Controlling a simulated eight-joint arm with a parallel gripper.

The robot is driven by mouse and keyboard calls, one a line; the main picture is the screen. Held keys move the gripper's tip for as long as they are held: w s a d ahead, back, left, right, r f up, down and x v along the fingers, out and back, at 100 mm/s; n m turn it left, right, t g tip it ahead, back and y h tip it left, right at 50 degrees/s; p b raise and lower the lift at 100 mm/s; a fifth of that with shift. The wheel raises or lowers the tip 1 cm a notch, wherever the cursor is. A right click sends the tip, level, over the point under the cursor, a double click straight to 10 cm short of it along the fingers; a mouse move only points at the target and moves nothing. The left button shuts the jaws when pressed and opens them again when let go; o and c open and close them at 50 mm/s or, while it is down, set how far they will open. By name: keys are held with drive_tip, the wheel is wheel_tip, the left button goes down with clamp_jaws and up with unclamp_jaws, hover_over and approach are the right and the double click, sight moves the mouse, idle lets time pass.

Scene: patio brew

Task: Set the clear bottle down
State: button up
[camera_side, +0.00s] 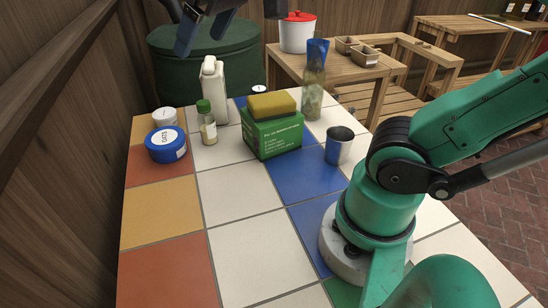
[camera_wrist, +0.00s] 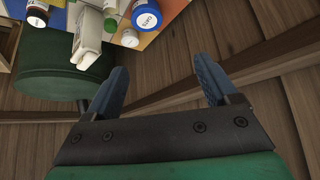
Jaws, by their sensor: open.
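A tall clear bottle (camera_side: 313,95) with a murky greenish look stands upright on the tiled table near its back right edge, behind the grey-blue cup. A small clear bottle with a green cap (camera_side: 208,124) also stands upright, in front of the white jug; its green cap shows at the top of the wrist view (camera_wrist: 110,22). I cannot tell which one the task means. My gripper (camera_side: 230,28) is open and empty, high above the back left of the table. In the wrist view my gripper (camera_wrist: 162,66) has nothing between its fingers.
A white jug (camera_side: 213,92), a blue-lidded oats tub (camera_side: 166,145), a yellow sponge (camera_side: 271,105) on a green box (camera_side: 273,137) and a grey-blue cup (camera_side: 339,146) stand on the table. A green bin (camera_side: 205,60) stands behind. The front tiles (camera_side: 260,255) are clear.

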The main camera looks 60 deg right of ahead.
drive_tip(key=w+d+r+m+g+h, duration=0.1)
drive_tip(key=w+d+r+g, duration=0.15)
drive_tip(key=d, duration=0.55)
drive_tip(key=m+g+y, duration=0.1)
drive_tip(key=m+g, duration=0.3)
drive_tip(key=g, duration=0.1)
hover_over(317, 47)
drive_tip(key=d, duration=0.1)
drive_tip(key=shift+f, duration=2.9)
drive_tip(key=shift+t, duration=0.25)
drive_tip(key=shift+w+d+f, duration=0.1)
drive_tip(key=shift+f, duration=1.9)
drive_tip(key=shift+w+d+f, duration=0.1)
drive_tip(key=shift+f, duration=1.9)
clamp_jaws()
